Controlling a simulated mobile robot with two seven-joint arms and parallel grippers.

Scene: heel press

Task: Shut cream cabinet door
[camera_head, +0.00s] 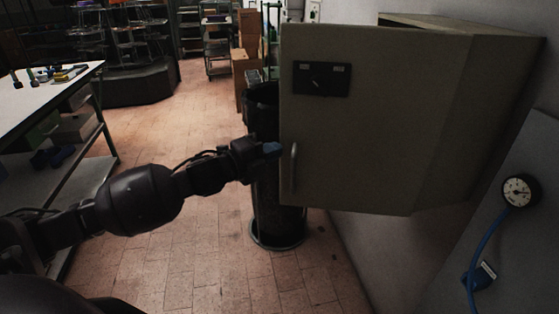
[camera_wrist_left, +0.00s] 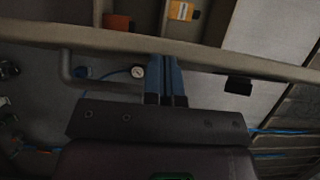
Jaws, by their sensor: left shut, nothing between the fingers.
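The cream cabinet (camera_head: 495,100) hangs on the wall at the right of the head view. Its door (camera_head: 375,140) stands open, with a dark gap at the top between door and body. The door has a vertical bar handle (camera_head: 293,168) near its left edge and a black panel with a knob. My left gripper (camera_head: 272,149) is at the door's left edge, just left of the handle. In the left wrist view its blue fingers (camera_wrist_left: 167,80) are together and empty, their tips at the door's edge (camera_wrist_left: 100,38). I cannot tell whether they touch it. My right gripper is out of view.
A dark bin (camera_head: 270,205) stands on the floor behind the gripper and door. A gauge (camera_head: 519,190) with a blue hose is at the right. A workbench (camera_head: 45,100) is at the left. The tiled floor between is clear.

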